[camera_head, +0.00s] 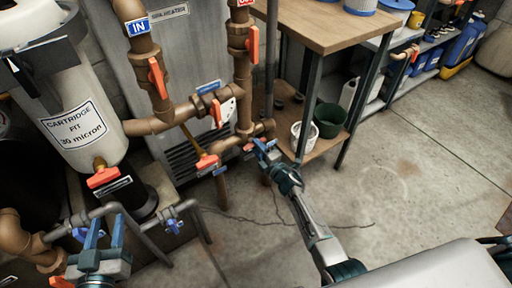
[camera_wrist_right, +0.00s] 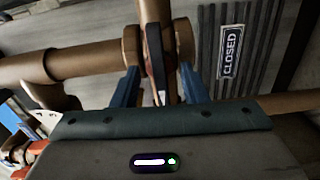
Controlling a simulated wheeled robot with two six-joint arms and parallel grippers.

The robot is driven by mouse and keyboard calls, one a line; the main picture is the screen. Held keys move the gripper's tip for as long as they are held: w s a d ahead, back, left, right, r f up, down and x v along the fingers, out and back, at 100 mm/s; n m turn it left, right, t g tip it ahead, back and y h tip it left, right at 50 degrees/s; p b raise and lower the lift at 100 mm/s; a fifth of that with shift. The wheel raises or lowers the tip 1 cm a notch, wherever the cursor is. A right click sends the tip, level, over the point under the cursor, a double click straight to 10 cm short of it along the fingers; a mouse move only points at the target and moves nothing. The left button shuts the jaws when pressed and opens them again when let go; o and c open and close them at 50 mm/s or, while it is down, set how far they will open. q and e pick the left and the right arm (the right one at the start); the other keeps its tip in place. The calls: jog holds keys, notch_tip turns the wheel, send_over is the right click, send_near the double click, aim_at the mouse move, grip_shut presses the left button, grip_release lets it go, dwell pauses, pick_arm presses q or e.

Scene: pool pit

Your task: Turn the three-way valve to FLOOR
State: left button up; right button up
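A valve with a white plate (camera_head: 227,108) and an orange handle (camera_head: 216,112) sits on the brown pipes; I cannot read its positions. My right gripper (camera_head: 263,150) is lower right of it, at the pipe end beside a small orange handle (camera_head: 248,147). In the right wrist view, the right gripper's blue fingers (camera_wrist_right: 160,92) stand apart on either side of a dark, edge-on handle (camera_wrist_right: 155,55) with a reddish edge, with gaps showing. My left gripper (camera_head: 105,230) is open and empty at lower left, above grey pipes.
Another orange handle (camera_head: 206,162) is left of the right gripper. A wooden-topped table (camera_head: 325,22) with a white basket (camera_head: 303,136) and green pot (camera_head: 329,119) stands right. The floor at right is clear.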

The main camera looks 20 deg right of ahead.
jog(key=p+v, duration=0.2)
jog(key=v, duration=0.5)
dwell(0.3)
